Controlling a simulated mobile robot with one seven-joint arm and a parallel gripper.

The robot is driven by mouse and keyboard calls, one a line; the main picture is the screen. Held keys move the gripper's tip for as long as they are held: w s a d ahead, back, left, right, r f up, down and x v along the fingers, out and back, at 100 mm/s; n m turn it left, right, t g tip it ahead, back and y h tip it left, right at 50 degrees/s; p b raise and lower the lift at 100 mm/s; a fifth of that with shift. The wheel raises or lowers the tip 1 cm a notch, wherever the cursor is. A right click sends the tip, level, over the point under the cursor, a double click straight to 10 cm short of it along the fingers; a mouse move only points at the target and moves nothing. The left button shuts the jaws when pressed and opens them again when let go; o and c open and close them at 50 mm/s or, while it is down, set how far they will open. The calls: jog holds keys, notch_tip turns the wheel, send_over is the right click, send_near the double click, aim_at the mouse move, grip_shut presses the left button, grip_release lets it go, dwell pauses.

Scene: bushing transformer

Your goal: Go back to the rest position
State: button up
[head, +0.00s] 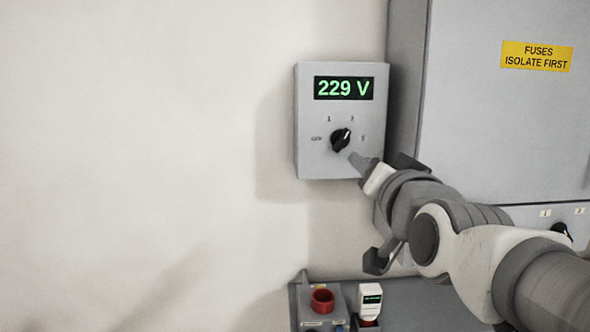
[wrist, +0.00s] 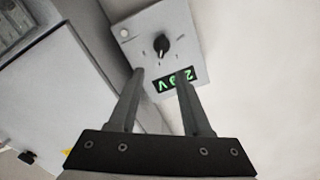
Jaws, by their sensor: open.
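My gripper (wrist: 160,74) is open and empty in the wrist view, its two fingers apart. In front of it is a grey wall box with a black rotary knob (wrist: 163,46). In the head view the box (head: 312,158) shows a green reading of 229 V on its display (head: 344,88), with the knob (head: 341,139) below. My gripper (head: 362,161) is near the box's lower right corner in the head view, close to the knob. From these frames I cannot tell whether a finger touches the box. My fingers partly cover the display (wrist: 166,83) in the wrist view.
A large grey cabinet (head: 475,120) with a yellow fuses label (head: 537,56) stands to the right, behind my arm. The wall on the left is bare.

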jog(key=s+f+n+g+p, duration=0.5)
jog(key=s+f+g, duration=0.7)
jog(key=s+f, duration=0.4)
jog(key=shift+s+a+f+n, duration=0.15)
jog(key=shift+s+f+n, duration=0.25)
jog(key=shift+s, duration=0.3)
jog(key=shift+r, duration=0.1)
dwell(1.7)
